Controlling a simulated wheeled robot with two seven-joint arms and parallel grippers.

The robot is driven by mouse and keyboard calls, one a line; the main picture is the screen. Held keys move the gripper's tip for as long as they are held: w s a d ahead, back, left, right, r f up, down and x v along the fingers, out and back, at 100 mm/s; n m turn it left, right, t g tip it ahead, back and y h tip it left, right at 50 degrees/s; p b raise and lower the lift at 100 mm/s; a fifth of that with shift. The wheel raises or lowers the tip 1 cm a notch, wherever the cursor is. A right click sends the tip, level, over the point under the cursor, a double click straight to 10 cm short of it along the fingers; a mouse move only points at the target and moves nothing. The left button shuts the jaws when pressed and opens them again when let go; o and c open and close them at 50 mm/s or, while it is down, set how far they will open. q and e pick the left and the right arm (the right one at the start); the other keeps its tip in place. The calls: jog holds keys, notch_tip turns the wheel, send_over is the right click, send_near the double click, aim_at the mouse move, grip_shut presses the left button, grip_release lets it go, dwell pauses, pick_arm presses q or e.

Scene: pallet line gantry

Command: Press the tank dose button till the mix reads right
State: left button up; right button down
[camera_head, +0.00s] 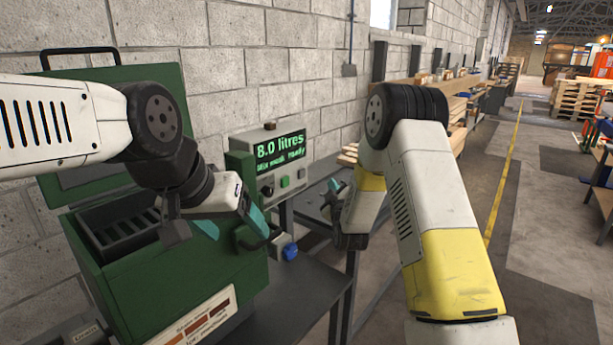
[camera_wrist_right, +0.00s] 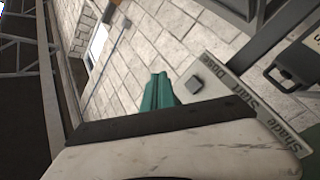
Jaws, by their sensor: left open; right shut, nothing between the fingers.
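In the right wrist view a grey button (camera_wrist_right: 196,84) sits by the "Dose" end of the label strip. My right gripper (camera_head: 334,185) is shut and empty, right of the panel; its teal fingers (camera_wrist_right: 158,92) appear left of that button, with no contact visible. My left gripper (camera_head: 232,222) is open over the green tank's (camera_head: 180,285) right side.
The tank's open lid (camera_head: 110,105) stands at the back left, and a grated tray (camera_head: 125,232) shows inside. A dark handle (camera_head: 262,240) and blue knob (camera_head: 290,251) are on its right side. The dark bench (camera_head: 300,300) has bare room in front.

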aim_at(306, 172)
jog(key=w+a, duration=0.5)
jog(key=a, duration=0.2)
jog(key=shift+w+a, duration=0.1)
dwell(2.1)
jog(key=shift+w+a, duration=0.2)
jog(key=shift+a, duration=0.05)
jog(key=shift+w+a, duration=0.3)
jog(key=shift+a, duration=0.15)
dwell(1.0)
jog(key=shift+s+d, duration=0.6)
jog(key=shift+d, duration=0.15)
jog(key=s+d, duration=0.1)
jog(key=d, duration=0.1)
jog(key=s+d, duration=0.2)
dwell(0.4)
